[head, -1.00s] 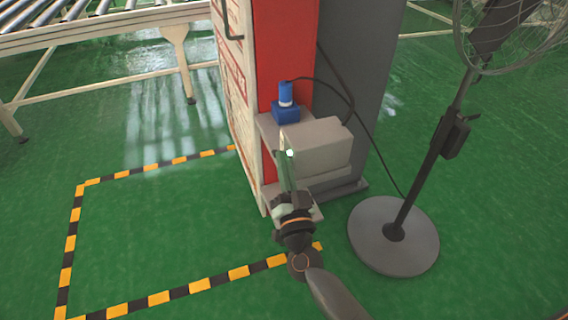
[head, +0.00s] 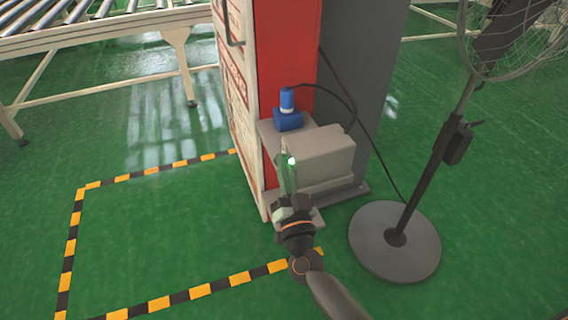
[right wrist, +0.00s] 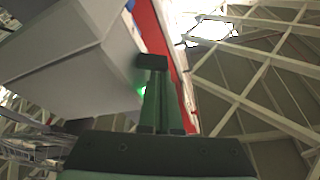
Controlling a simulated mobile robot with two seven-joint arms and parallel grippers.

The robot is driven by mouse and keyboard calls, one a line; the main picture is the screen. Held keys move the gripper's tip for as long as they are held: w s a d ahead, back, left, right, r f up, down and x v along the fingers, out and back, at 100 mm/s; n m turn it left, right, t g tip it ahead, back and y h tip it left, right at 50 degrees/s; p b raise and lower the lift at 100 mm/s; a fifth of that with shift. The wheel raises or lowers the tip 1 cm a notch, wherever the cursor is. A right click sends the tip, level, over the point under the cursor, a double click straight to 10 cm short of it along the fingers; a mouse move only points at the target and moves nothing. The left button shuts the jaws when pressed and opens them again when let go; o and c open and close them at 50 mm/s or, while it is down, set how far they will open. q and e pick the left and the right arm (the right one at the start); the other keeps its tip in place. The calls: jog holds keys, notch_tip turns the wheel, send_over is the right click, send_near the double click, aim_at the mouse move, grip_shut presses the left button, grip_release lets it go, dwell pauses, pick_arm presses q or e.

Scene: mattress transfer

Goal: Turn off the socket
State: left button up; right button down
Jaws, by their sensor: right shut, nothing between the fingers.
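A blue plug in a blue socket (head: 287,120) stands on a ledge of the red and grey cabinet in the head view. A black cable runs from its top. A light grey box (head: 322,149) sits just in front of it, and also fills the upper left of the right wrist view (right wrist: 60,60). My right gripper (head: 287,167) is shut and empty, its fingers pointing up beside the box's left face. A small green light shows at the fingertips. My left gripper is not in view.
The red and grey cabinet (head: 360,60) stands behind the box. A black fan (head: 394,240) on a round base stands to the right. A roller conveyor (head: 100,35) is at the upper left. Green floor with yellow-black tape (head: 160,303) is clear at left.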

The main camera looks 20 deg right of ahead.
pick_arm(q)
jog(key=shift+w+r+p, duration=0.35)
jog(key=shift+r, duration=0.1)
pick_arm(e)
jog(key=shift+a+f+n, duration=0.1)
jog(key=shift+n, duration=0.6)
pick_arm(q)
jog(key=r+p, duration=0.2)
jog(key=p, duration=0.1)
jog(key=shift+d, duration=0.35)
pick_arm(e)
jog(key=n+y, duration=0.1)
jog(key=n, duration=0.1)
jog(key=f+n+y, duration=0.1)
jog(key=n, duration=0.2)
jog(key=n+y, duration=0.2)
jog(key=n, duration=0.1)
jog(key=shift+a+f+t, duration=0.3)
jog(key=shift+a+f, duration=0.05)
jog(key=shift+a, duration=0.05)
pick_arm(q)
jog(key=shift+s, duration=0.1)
